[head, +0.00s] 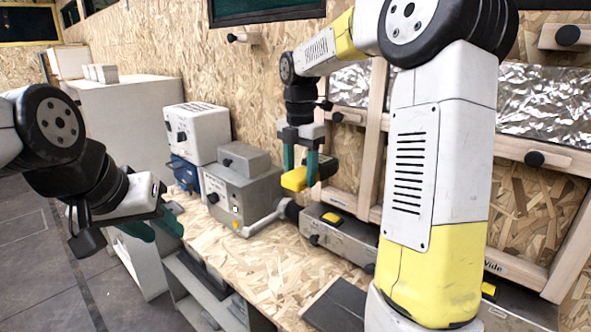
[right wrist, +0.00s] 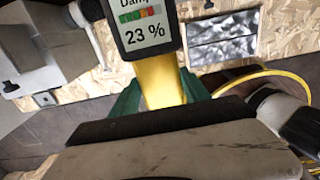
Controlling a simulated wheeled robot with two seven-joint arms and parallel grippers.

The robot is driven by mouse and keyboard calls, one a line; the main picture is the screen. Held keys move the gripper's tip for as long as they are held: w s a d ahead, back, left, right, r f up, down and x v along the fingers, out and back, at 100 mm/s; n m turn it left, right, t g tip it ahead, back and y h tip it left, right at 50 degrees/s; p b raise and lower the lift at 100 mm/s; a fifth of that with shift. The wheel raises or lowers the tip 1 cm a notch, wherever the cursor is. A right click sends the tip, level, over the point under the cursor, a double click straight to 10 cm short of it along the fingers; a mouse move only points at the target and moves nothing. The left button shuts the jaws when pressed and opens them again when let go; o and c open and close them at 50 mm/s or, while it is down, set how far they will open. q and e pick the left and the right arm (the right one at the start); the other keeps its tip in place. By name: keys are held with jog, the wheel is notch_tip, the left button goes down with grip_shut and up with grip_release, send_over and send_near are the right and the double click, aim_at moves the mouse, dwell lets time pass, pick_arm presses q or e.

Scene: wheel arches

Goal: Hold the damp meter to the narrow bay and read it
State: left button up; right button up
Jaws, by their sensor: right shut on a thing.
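The damp meter (head: 294,179) is yellow with a dark head, held in my right gripper (head: 300,162), whose green fingers are shut on it. In the right wrist view the meter's screen (right wrist: 148,28) faces the camera and reads 23 %, with a green-to-red colour bar. The meter is in front of the board wall, left of the wooden studs (head: 375,140); whether its tip touches anything is hidden. A bay label reading "Wide" (head: 494,266) shows at right; no narrow bay label is readable. My left gripper (head: 153,228) has its green fingers apart, empty, at the bench's left end.
A grey machine (head: 240,190) with a crank and a long grey box (head: 340,238) stand on the chipboard bench (head: 262,275). A white box (head: 196,130) sits on a blue one behind. The bench front is mostly clear.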

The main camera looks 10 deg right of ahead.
dwell(0.7)
notch_tip(320, 180, down, 19)
jog(key=w+d+m, duration=0.2)
jog(key=m, duration=2.4)
jog(key=s+a+r+m+t+y, duration=0.1)
jog(key=s+a+r+m+t, duration=0.1)
jog(key=r, duration=0.6)
jog(key=s+a+r+m+t+y, duration=0.1)
jog(key=s+a+r+m+t, duration=0.1)
jog(key=r, duration=0.6)
jog(key=s+a+r+m+t+y, duration=0.1)
jog(key=s+a+r+m+t, duration=0.15)
jog(key=r, duration=0.55)
jog(key=s+a+r+m+t+y, duration=0.2)
jog(key=s+r+m+t, duration=0.4)
jog(key=s+r, duration=0.9)
jog(key=shift+a+t+y, duration=0.4)
jog(key=shift+a+t, duration=0.05)
jog(key=shift+a, duration=0.1)
